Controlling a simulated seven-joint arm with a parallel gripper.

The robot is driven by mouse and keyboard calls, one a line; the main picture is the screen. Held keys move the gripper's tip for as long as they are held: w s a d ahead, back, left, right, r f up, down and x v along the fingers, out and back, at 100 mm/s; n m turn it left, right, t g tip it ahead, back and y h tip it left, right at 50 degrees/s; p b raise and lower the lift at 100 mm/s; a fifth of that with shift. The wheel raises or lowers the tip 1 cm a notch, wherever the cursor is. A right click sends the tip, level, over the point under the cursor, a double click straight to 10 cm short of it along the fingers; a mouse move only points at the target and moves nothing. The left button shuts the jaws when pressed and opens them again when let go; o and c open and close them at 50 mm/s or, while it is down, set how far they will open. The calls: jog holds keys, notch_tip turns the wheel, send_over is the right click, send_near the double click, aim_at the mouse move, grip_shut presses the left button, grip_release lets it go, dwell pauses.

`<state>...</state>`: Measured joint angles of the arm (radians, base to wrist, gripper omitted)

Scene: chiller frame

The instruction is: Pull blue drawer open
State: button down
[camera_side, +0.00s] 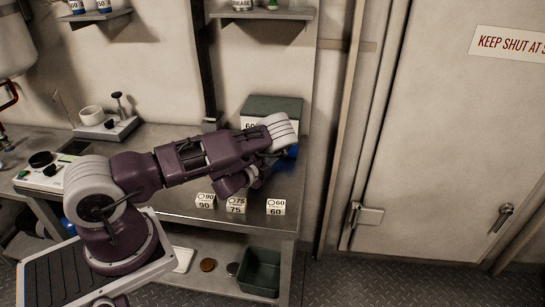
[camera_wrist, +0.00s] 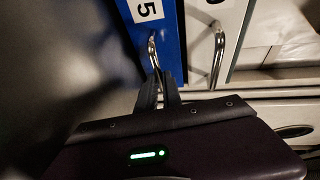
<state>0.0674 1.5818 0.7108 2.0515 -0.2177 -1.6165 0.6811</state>
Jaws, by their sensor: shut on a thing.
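The blue drawer (camera_wrist: 157,15) shows in the wrist view as a blue front with a white label reading 5 and a curved metal handle (camera_wrist: 152,48). My gripper (camera_wrist: 158,84) is shut on the lower end of this handle. In the side view, a small patch of the blue drawer (camera_side: 292,151) shows beside my wrist, at the green-grey cabinet (camera_side: 272,105). My arm hides most of the drawer there, so how far it stands open cannot be told.
A white front with its own metal handle (camera_wrist: 218,55) is right beside the blue one. Numbered blocks, among them the 60 block (camera_side: 276,207), stand along the bench's front edge. A green bin (camera_side: 260,272) sits on the lower shelf. The closed door (camera_side: 440,130) is at right.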

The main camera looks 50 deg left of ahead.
dwell(0.7)
jog(key=shift+s+d, duration=1.2)
jog(key=c, duration=1.5)
grip_release()
